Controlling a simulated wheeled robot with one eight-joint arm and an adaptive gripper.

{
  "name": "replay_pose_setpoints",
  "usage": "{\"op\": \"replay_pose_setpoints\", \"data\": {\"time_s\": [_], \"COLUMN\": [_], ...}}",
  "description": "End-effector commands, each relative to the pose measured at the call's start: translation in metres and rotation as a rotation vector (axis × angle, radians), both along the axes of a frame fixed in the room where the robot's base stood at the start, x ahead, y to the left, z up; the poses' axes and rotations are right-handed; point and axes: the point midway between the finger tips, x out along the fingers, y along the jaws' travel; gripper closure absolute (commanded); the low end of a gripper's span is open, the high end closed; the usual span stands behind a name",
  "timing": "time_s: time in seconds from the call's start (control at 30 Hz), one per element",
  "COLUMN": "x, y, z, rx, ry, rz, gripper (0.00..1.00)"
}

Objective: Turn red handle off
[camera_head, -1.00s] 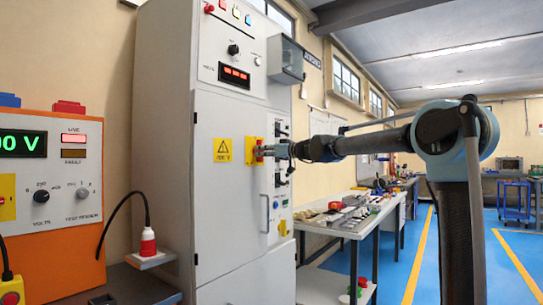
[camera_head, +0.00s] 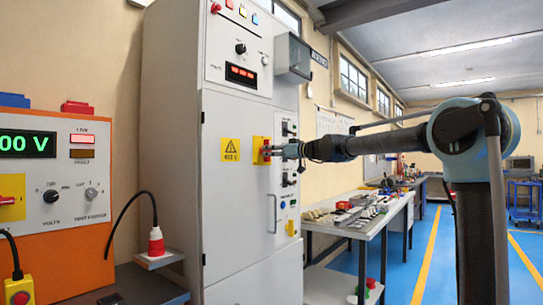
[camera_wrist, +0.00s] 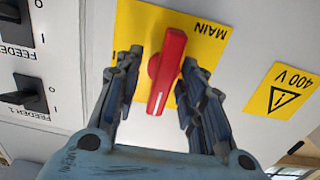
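The red handle (camera_wrist: 167,75) sits on a yellow plate marked MAIN (camera_wrist: 208,42) on the grey cabinet front. In the wrist view, which is upside down, the handle runs nearly upright, slightly tilted. My gripper (camera_wrist: 160,63) is open, with one finger on each side of the handle. Gaps show between the fingers and the handle, so it is not clamped. In the head view my gripper (camera_head: 279,150) is right at the yellow plate (camera_head: 257,145) and mostly hides the handle.
A 400 V warning label (camera_wrist: 283,90) and black feeder switches (camera_wrist: 32,93) flank the plate. The grey cabinet (camera_head: 225,210) has a door handle (camera_head: 273,213) below my gripper. An orange test console (camera_head: 60,255) stands left; a workbench (camera_head: 365,230) with parts stands right.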

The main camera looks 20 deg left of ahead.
Motion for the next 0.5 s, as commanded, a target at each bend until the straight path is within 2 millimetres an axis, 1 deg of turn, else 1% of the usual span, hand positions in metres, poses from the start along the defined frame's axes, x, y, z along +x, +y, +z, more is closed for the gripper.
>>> {"op": "replay_pose_setpoints", "data": {"time_s": [0.17, 0.4, 0.5], "x": [-0.007, -0.019, -0.024], "y": [-0.025, -0.07, -0.086], "z": [0.0, -0.001, -0.001], "rx": [0.0, 0.0, -0.001], "ry": [0.0, 0.0, 0.0], "rz": [-0.002, -0.004, -0.005], "gripper": [0.63, 0.63, 0.63]}}
